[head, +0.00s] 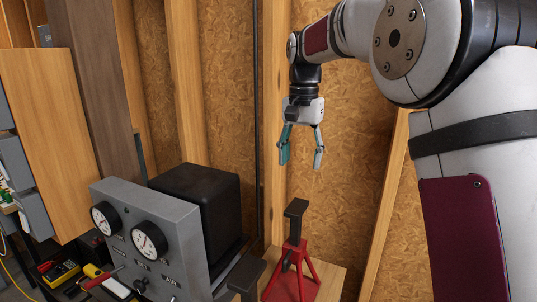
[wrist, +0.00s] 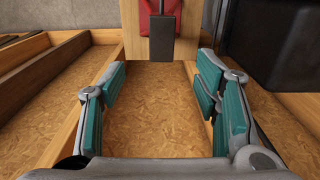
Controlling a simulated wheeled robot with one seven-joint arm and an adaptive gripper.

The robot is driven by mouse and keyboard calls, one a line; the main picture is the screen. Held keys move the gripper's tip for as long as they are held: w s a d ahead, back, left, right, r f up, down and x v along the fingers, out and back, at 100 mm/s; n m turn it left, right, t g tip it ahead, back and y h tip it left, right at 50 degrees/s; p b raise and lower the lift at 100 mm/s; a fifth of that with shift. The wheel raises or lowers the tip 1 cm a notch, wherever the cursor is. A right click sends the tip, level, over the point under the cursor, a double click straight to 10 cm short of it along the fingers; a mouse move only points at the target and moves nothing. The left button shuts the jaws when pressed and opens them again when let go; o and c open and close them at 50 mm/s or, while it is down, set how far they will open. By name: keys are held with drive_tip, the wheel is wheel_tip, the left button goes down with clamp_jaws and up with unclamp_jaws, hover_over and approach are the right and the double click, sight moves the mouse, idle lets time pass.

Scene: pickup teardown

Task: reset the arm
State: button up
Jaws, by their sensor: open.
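My gripper (head: 301,160) hangs from my arm in the head view, fingers pointing down, in front of the chipboard wall. It is open and empty. In the wrist view my gripper (wrist: 163,100) shows its teal-padded fingers spread wide at both sides, with nothing between them. Below it in the head view stands a red jack stand (head: 292,268) with a dark top, apart from the fingers. In the wrist view the dark top (wrist: 163,38) and part of the red stand (wrist: 160,7) show at the upper middle.
A grey panel with two gauges (head: 150,240) and a black box (head: 200,190) stand left of the jack stand. A yellow multimeter (head: 62,273) lies at the lower left. Wooden studs (head: 186,80) and chipboard (head: 230,90) form the wall behind my arm.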

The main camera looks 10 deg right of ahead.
drive_tip(key=s+r+n+t, duration=0.1)
drive_tip(key=s+r+n, duration=0.1)
drive_tip(key=s, duration=0.7)
drive_tip(key=s+r+n+t, duration=0.2)
drive_tip(key=s, duration=0.7)
drive_tip(key=s+f+n+t, duration=0.1)
drive_tip(key=s+f, duration=0.3)
drive_tip(key=s, duration=0.3)
drive_tip(key=s+f+n, duration=0.2)
drive_tip(key=s+f, duration=0.2)
drive_tip(key=s, duration=0.4)
drive_tip(key=shift+d+f+t, duration=0.25)
drive_tip(key=shift+d+t, duration=0.15)
